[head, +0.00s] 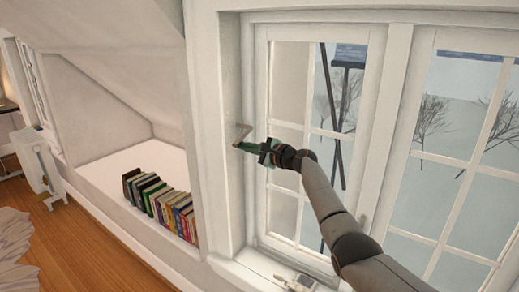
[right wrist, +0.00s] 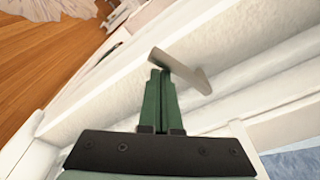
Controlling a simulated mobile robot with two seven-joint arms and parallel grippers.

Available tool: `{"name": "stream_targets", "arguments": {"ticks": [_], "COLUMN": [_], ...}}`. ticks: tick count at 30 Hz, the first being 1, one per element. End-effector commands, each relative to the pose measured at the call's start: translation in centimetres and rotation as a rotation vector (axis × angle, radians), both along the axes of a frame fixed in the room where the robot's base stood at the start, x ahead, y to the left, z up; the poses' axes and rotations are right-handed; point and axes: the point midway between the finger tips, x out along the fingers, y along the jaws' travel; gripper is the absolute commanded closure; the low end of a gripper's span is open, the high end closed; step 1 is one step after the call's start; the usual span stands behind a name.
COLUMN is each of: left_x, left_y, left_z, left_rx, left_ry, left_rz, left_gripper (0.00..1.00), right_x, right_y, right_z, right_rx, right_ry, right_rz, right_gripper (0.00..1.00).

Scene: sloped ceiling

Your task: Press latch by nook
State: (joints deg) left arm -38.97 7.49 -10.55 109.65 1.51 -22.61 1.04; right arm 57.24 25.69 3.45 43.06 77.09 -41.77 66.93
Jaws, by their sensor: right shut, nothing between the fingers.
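The latch (head: 243,131) is a small beige angled piece on the white window frame, just right of the nook (head: 105,168). My right gripper (head: 237,146) is shut and empty, its green fingertips right at the latch's lower end. In the right wrist view the latch (right wrist: 182,70) lies across the tips of the closed fingers (right wrist: 160,73). The tips appear to touch it or nearly so; I cannot tell which. My left gripper is in neither view.
A row of books (head: 163,205) stands on the nook's white ledge. A small device (head: 300,283) lies on the window sill below my right arm. Glass panes (head: 290,95) are close on the right. A white stand (head: 38,163) is on the wooden floor at the left.

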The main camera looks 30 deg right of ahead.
Motion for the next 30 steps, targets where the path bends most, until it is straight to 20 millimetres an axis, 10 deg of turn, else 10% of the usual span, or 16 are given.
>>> {"name": "stream_targets", "arguments": {"ticks": [30], "left_x": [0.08], "left_y": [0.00], "left_z": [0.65], "left_rx": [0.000], "left_ry": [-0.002], "left_rz": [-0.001], "left_gripper": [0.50], "right_x": [0.03], "right_y": [-0.40], "right_z": [1.19], "right_rx": [-0.002], "right_ry": [-0.005], "right_rz": [0.001], "right_gripper": [1.00]}}
